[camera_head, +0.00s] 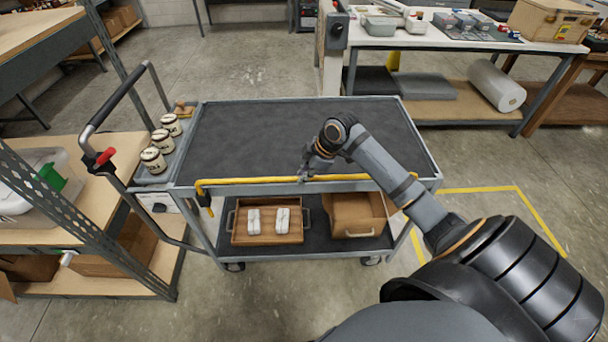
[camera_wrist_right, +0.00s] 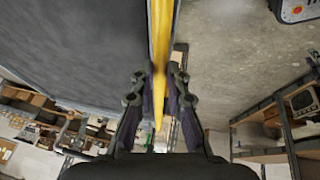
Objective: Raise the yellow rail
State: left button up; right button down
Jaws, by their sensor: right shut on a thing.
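The yellow rail (camera_head: 245,181) runs along the near long edge of the cart's dark top (camera_head: 290,130), roughly level with it. Its left end bends down beside the cart's front left corner. My right gripper (camera_head: 306,177) is at the middle of the rail and shut on it. In the right wrist view the rail (camera_wrist_right: 160,50) passes between the two fingers (camera_wrist_right: 159,95), with the dark cart top to its left. The gripper and wrist hide a short stretch of the rail. My left gripper is not in view.
The cart's lower shelf holds a wooden tray (camera_head: 268,238) with white items and a brown box (camera_head: 352,212). Several jars (camera_head: 153,160) stand at the cart's left end by the push handle (camera_head: 118,100). Shelving (camera_head: 110,160) stands close on the left. The cart top is bare.

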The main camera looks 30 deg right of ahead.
notch_tip(320, 180, up, 11)
jog(key=p, duration=0.7)
jog(key=shift+w+f+p, duration=0.2)
jog(key=shift+p, duration=0.1)
jog(key=c, duration=1.5)
grip_release()
jog(key=shift+s+r, duration=0.1)
jog(key=shift+o, duration=0.8)
jog(key=shift+s, duration=0.1)
jog(key=v, duration=0.7)
jog(key=shift+r, duration=0.2)
jog(key=shift+s+f, duration=0.1)
